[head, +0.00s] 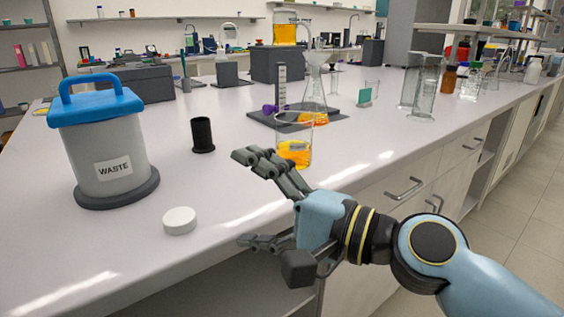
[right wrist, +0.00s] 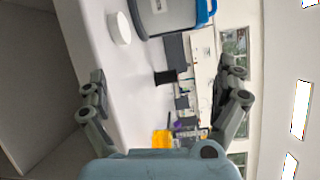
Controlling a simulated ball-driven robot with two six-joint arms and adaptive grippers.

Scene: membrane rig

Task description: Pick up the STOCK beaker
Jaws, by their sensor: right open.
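A clear glass beaker with orange liquid (head: 295,152) stands upright on the bench near its front edge; no STOCK label is readable on it. Orange liquid also shows in the right wrist view (right wrist: 162,138), low in the picture, just above my gripper's palm. A second orange-filled vessel (head: 285,32) sits higher, on a dark block at the back. My right gripper (head: 246,198) is open and empty at the bench's front edge, its fingers pointing left. Its upper finger overlaps the near beaker's lower left in the picture; contact cannot be told. My left gripper is not in view.
A grey WASTE bin with blue lid (head: 105,140) stands on the left. A white cap (head: 179,220) and black cup (head: 202,134) are nearby. Behind the near beaker stands a flask with a funnel (head: 314,90). A tall glass vessel (head: 424,88) stands to the right.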

